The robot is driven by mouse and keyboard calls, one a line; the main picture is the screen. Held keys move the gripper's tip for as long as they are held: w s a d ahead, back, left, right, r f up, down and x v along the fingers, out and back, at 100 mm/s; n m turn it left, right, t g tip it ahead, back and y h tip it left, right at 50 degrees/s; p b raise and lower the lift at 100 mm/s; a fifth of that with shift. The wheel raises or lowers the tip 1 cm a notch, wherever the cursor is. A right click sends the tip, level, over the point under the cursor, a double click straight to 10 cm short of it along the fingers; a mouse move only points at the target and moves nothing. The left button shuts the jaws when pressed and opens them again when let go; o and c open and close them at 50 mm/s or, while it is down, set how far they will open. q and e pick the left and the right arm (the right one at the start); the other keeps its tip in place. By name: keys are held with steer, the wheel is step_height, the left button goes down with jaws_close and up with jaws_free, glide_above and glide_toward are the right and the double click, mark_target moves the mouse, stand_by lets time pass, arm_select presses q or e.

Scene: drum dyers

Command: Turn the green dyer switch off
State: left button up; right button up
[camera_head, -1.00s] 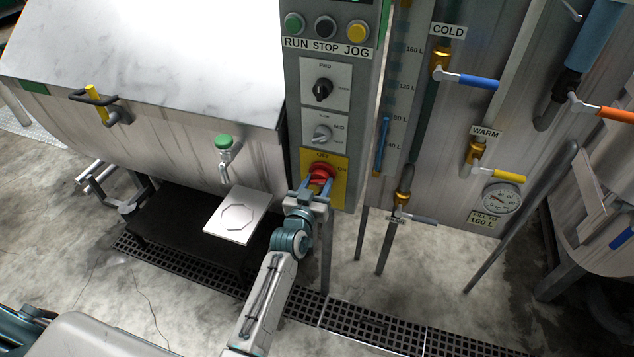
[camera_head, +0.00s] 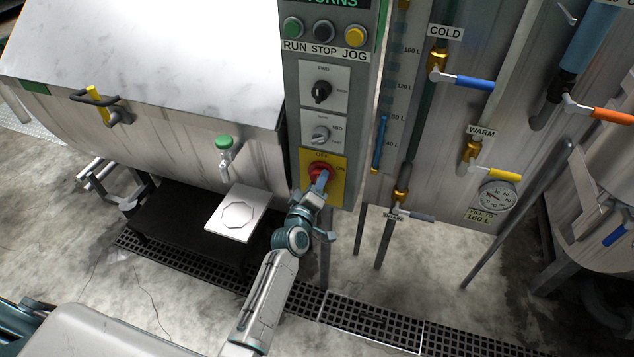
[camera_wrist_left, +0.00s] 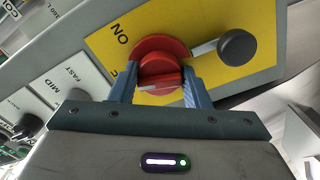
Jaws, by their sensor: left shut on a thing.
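The red rotary switch (camera_head: 316,171) sits on a yellow plate (camera_head: 338,184) low on the grey control panel, with OFF printed above it and ON to its right. In the left wrist view the red knob (camera_wrist_left: 160,62) shows a pale mark near its lower edge. My left gripper (camera_head: 321,183) is shut on the knob's handle, one finger on each side. It is turned, so one finger mostly shows in the head view. My right gripper is not in view.
Two selector knobs (camera_head: 321,91) and RUN, STOP and JOG buttons sit above the switch. A valve with a grey handle (camera_head: 416,215) is to the right. A white plate (camera_head: 237,212) lies left.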

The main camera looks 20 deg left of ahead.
arm_select(q)
steer(key=shift+n, duration=1.6)
steer(key=o, duration=1)
steer(key=shift+c, duration=0.2)
steer(key=shift+s, duration=0.15)
steer(key=s+b, duration=0.1)
steer(key=s, duration=0.9)
steer(key=shift+s+a, duration=0.15)
steer(key=shift+s, duration=0.15)
